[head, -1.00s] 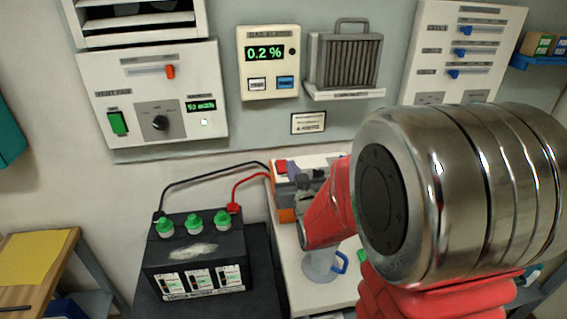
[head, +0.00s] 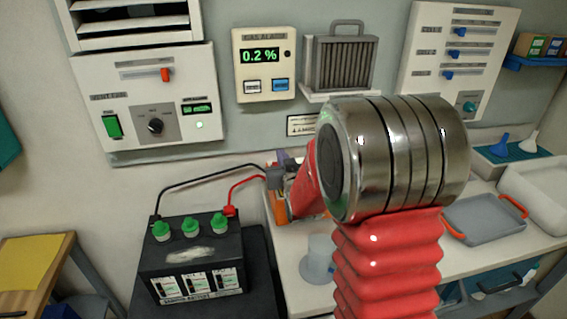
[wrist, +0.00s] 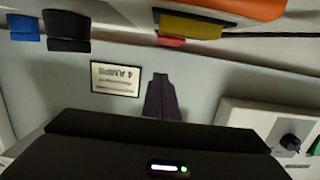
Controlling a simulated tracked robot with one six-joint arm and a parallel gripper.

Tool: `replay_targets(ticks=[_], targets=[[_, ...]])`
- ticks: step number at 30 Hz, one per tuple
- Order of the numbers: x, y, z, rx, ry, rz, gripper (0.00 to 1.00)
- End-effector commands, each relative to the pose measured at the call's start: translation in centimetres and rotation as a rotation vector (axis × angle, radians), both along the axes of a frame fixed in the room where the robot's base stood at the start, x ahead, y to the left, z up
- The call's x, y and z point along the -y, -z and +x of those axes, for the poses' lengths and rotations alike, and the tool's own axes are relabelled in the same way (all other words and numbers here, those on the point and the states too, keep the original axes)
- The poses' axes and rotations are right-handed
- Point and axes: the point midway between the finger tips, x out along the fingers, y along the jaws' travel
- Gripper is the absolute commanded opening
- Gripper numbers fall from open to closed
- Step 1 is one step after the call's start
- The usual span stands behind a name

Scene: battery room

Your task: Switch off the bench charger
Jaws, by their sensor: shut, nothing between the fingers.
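The bench charger, an orange and grey box (head: 277,206), stands on the white bench behind my arm, which hides most of it. A black and a red cable run to it from the battery. In the wrist view, which is upside down, an orange casing (wrist: 235,7) shows at the top right, with a yellow piece (wrist: 190,26) and a small red piece (wrist: 171,42) beneath it. I cannot tell which is a switch. My gripper's dark fingers (wrist: 162,97) are shut and empty in front of the wall. In the head view my arm mostly hides them, and contact is unclear.
The dark battery (head: 190,260) with green caps stands left of the bench. A pale jug (head: 318,262) stands close below my arm. A vent panel (head: 185,105) and gas alarm (head: 265,64) hang on the wall. A grey tray (head: 487,222) lies at right.

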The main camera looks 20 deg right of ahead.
Motion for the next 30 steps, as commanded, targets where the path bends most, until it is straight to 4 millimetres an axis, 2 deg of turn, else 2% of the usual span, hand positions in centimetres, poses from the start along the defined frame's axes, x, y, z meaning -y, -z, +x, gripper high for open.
replay_targets(ticks=[2, 6, 12, 30], targets=[[0.2, 0.2, 1.1, -0.001, 0.000, 0.000, 0.00], [0.2, 2.1, 1.1, -0.004, 0.000, 0.001, 0.00], [0.3, 3.7, 1.3, -0.002, 0.000, 0.000, 0.00], [0.4, 4.7, 1.5, -0.002, 0.001, 0.000, 0.00]])
